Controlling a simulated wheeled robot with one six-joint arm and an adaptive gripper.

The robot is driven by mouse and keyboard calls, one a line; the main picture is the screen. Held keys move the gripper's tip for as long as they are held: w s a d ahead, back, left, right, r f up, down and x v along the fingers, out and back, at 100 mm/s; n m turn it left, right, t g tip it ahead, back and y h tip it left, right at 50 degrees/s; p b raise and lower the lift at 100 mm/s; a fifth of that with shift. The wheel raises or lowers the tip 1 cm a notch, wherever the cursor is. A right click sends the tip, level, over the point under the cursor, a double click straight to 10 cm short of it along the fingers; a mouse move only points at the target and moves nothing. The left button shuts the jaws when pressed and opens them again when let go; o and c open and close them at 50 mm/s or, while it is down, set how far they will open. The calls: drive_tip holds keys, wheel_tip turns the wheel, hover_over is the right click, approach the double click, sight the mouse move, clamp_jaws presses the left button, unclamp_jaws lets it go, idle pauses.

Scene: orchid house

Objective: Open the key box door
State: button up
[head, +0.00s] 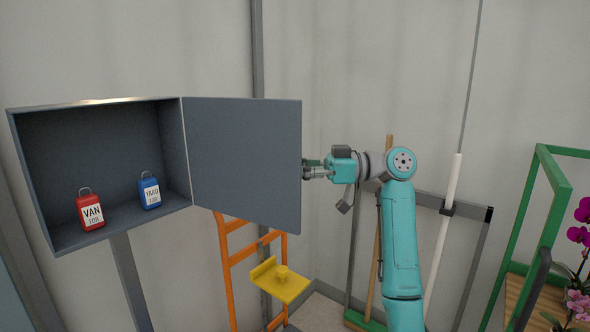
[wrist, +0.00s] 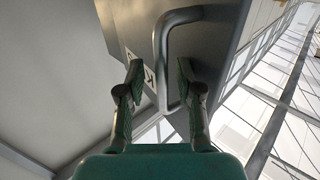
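The key box (head: 120,100) is on the left of the head view. Its grey door (head: 245,160) stands swung wide open to the right, and the inside shows. A red VAN fob (head: 90,212) and a blue YARD fob (head: 149,191) stand on the box floor. My gripper (head: 308,171) is at the door's free edge, its tips partly hidden by the door. In the wrist view, the door's front (wrist: 225,35) carries a grey bar handle (wrist: 160,60). My gripper (wrist: 163,75) has its fingers apart, one on each side of the handle, with visible gaps.
An orange frame (head: 228,262) with a yellow seat-like plate (head: 280,284) stands below the door. A broom (head: 376,255) and a white tube (head: 446,205) lean near the wall behind my arm. A green-framed bench (head: 552,190) with orchids is at the right.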

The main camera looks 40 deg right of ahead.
drive_tip(key=v, duration=1.2)
drive_tip(key=shift+d, duration=0.1)
idle(0.4)
